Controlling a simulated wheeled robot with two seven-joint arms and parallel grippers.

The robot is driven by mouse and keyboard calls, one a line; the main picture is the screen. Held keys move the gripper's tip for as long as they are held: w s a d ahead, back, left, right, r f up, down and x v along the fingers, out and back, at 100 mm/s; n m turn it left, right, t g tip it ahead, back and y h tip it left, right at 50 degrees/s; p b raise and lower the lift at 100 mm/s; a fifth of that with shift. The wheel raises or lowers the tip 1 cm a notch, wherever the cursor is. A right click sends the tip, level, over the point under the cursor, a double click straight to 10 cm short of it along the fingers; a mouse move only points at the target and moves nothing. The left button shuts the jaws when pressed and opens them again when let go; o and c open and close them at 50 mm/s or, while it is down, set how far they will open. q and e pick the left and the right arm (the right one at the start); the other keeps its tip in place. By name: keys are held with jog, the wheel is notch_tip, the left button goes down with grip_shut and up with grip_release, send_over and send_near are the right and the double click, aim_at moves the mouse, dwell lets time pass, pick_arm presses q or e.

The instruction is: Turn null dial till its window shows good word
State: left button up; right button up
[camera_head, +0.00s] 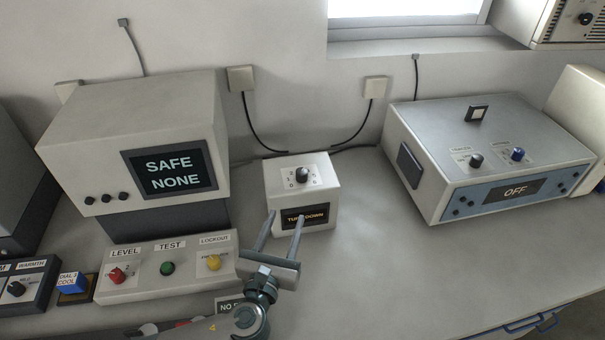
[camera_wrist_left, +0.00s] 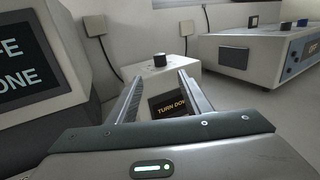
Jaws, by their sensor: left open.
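A small white box (camera_head: 302,180) stands mid-bench with a black dial knob (camera_head: 302,173) on its top, ringed by small marks too small to read. Its dark front window (camera_head: 318,214) shows amber words, "TURN DOWN", partly covered by a finger. The box (camera_wrist_left: 184,82), knob (camera_wrist_left: 160,60) and window (camera_wrist_left: 168,105) also show in the left wrist view. My left gripper (camera_head: 286,215) is open and empty, its fingers pointing at the front of the box, below and in front of the knob. My right gripper is not in view.
Left stands a monitor (camera_head: 95,125) reading "SAFE NONE", with a panel (camera_head: 140,290) of red, green and yellow controls before it. Right is a large instrument (camera_head: 430,130) with two knobs and an "OFF" display (camera_head: 515,190). Bench (camera_head: 400,270) right of my gripper is clear.

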aim_at(300, 179)
pick_arm(q)
jog(key=p+x, duration=0.4)
jog(key=x, duration=1.3)
jog(key=shift+w, duration=0.2)
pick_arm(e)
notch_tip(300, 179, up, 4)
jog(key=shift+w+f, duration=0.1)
pick_arm(q)
jog(key=c, duration=1.1)
